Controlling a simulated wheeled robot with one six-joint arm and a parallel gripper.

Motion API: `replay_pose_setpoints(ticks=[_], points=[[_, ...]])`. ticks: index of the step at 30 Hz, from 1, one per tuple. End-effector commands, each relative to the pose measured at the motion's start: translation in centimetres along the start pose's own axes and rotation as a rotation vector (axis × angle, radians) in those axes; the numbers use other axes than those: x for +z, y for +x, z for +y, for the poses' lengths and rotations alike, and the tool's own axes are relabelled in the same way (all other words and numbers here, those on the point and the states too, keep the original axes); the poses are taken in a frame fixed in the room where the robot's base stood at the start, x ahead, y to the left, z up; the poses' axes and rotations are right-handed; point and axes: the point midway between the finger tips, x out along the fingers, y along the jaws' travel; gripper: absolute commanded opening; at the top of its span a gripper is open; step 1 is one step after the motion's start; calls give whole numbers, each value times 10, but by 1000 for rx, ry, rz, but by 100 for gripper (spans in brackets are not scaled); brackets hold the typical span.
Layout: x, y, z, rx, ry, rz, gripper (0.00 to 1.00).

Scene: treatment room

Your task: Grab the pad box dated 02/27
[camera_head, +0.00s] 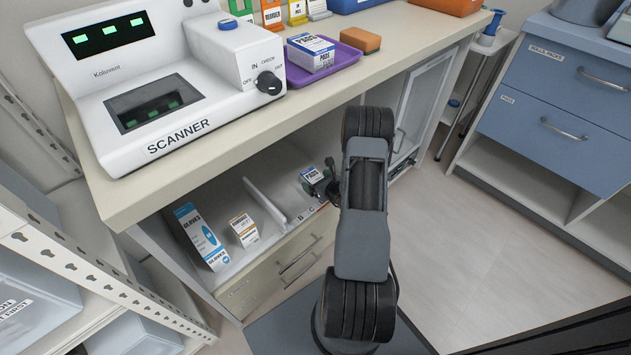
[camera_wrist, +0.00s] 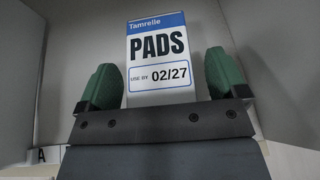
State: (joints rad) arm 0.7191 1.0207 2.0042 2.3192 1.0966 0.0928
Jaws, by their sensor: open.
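The pad box (camera_wrist: 158,50) stands upright in the wrist view, white with a blue top band, reading "Tamrelle PADS" and "USE BY 02/27". It also shows on the open shelf under the counter in the head view (camera_head: 311,175). My gripper (camera_wrist: 160,84) is open, with one green finger on each side of the box. A gap shows between each finger and the box. In the head view my gripper (camera_head: 326,177) is at the shelf and partly hides the box. Another pad box (camera_head: 310,52) sits in a purple tray (camera_head: 338,57) on the counter; its date is too small to read.
A white divider (camera_head: 265,201) stands on the shelf left of the box. Beyond it are a gloves box (camera_head: 201,237) and a smaller orange-and-white box (camera_head: 243,230). A scanner (camera_head: 150,90) and an orange sponge (camera_head: 360,40) are on the counter above. Open floor lies at right.

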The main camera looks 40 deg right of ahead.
Motion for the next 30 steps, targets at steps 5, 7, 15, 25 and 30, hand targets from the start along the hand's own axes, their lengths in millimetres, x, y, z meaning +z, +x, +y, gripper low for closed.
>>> replay_pose_setpoints(ticks=[5,7,15,25,30], points=[[0,0,0,0,0,0,85],[0,0,0,0,0,0,78],[0,0,0,0,0,0,52],[0,-1,0,-1,0,-1,37],[5,-2,0,-1,-1,-1,37]])
